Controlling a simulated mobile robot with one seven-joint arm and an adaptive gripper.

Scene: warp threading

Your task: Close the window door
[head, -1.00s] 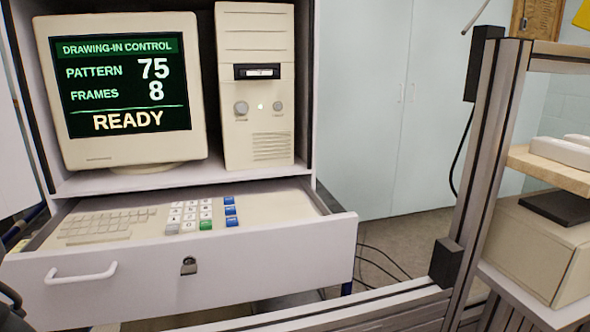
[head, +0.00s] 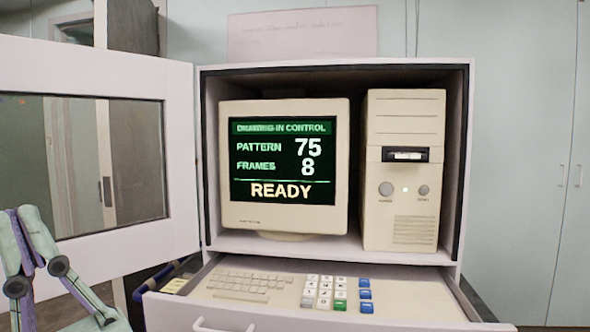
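The window door (head: 181,165) is a white frame around a glass pane (head: 108,165), at the left in the head view. It stands swung open, hinged at the left side of the white cabinet (head: 330,70). The cabinet's front opening is uncovered, and the monitor (head: 285,212) and beige computer tower (head: 405,170) show inside. The monitor screen reads READY.
Below the cabinet opening, a drawer (head: 430,300) is pulled out with a keyboard (head: 240,283) and a coloured keypad in it. It juts forward below the door's level. Pale tall wall cupboards stand at the right.

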